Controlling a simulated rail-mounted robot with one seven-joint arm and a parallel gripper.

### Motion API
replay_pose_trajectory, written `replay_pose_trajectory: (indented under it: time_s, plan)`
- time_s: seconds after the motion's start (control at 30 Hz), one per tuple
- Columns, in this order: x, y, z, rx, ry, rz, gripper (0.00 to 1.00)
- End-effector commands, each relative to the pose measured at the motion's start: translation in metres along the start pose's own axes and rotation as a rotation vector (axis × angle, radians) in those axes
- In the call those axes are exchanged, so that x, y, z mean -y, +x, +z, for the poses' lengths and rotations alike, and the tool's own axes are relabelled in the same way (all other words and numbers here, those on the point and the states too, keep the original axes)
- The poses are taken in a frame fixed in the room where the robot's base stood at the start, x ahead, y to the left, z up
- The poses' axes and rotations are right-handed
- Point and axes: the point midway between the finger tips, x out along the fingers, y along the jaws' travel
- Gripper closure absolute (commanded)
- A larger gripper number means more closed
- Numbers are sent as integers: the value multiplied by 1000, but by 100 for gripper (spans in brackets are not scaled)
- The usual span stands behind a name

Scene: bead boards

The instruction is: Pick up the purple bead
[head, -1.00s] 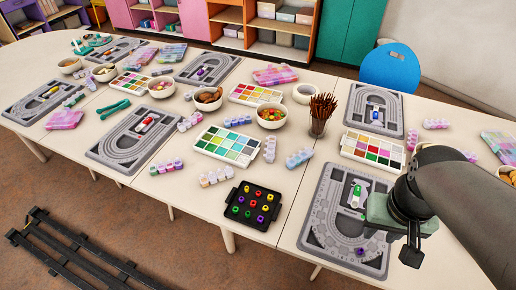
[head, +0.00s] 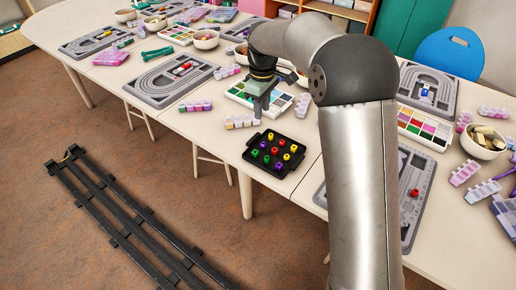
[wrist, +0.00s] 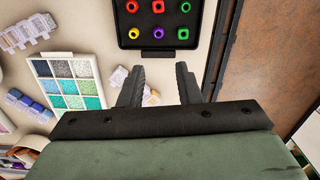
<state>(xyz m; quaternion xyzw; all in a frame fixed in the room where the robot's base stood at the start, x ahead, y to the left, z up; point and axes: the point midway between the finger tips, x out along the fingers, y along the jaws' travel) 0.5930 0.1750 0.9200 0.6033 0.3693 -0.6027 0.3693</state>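The black tray (head: 248,159) stands near the table's front edge in the head view. It holds several red, yellow, green and purple beads, which are small there. My gripper (wrist: 161,84) is open and empty, its two dark fingers apart. In the wrist view it is short of the tray. In the head view my gripper (head: 262,106) hangs above the table, behind and left of the tray.
A palette (head: 277,108) of coloured squares lies beneath and behind my gripper. A pale bead box (head: 241,122) is left of the tray. My arm hides part of a grey bead board (head: 420,190) at the right. Table room in front of the tray is narrow.

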Motion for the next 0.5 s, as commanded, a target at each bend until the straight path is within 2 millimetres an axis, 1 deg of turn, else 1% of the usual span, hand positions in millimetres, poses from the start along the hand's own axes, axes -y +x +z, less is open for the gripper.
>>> replay_pose_trajectory:
  time_s: [0.03, 0.2, 0.3, 0.4, 0.5]
  plan:
    - [1, 14, 0, 4, 0, -4, 69]
    - [1, 51, 1, 5, 1, -4, 69]
    - [1, 69, 1, 3, 1, -3, 69]
    - [0, 82, 1, 2, 1, -2, 69]
    - [0, 89, 1, 1, 2, -1, 69]
